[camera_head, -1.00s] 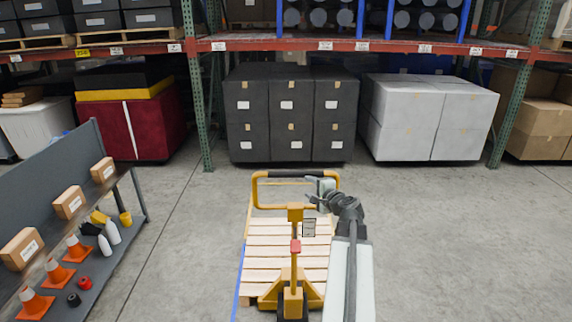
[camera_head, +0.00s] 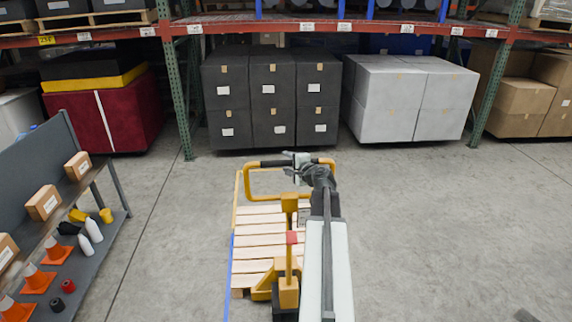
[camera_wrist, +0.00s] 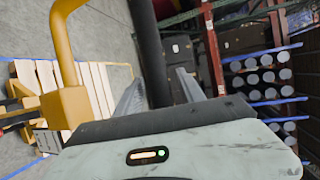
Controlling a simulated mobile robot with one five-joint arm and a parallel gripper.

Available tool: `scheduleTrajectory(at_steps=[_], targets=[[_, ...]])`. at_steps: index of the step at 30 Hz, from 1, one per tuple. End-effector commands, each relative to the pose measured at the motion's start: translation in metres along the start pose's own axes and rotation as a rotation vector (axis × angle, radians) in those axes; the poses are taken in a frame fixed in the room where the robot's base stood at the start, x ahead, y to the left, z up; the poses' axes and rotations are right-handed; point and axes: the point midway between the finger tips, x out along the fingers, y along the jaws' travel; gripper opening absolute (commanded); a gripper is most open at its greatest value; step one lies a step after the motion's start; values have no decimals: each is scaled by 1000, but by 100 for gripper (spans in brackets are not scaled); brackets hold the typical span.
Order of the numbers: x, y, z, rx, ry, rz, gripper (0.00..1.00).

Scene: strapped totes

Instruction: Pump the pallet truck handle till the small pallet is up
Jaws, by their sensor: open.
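The pallet truck (camera_head: 289,265) is yellow, with a looped handle (camera_head: 249,188) that has a black grip (camera_head: 274,163) across its top. The small wooden pallet (camera_head: 255,246) lies low in front of it; I cannot tell whether it is clear of the floor. My gripper (camera_head: 298,160) is open at the right part of the grip. In the wrist view, the black grip (camera_wrist: 150,50) runs between my two spread fingers, which are not closed on it. The yellow handle frame (camera_wrist: 66,60) shows at the left there. My arm hides part of the truck's right side.
A grey shelf unit (camera_head: 40,165) with boxes, cones and bottles stands at the left. A blue floor line (camera_head: 229,280) runs beside the pallet. Racking with black totes (camera_head: 270,100) and grey totes (camera_head: 410,95) stands behind.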

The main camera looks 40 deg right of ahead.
Motion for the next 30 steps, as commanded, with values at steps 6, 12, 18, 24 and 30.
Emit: scheduleTrajectory(at_steps=[6,12,18,24,30], targets=[[19,0,-1,0,0,0,46],[18,0,-1,0,1,0,32],[18,0,-1,0,1,0,0],[18,0,-2,0,2,0,0],[18,0,-2,0,2,0,0]])
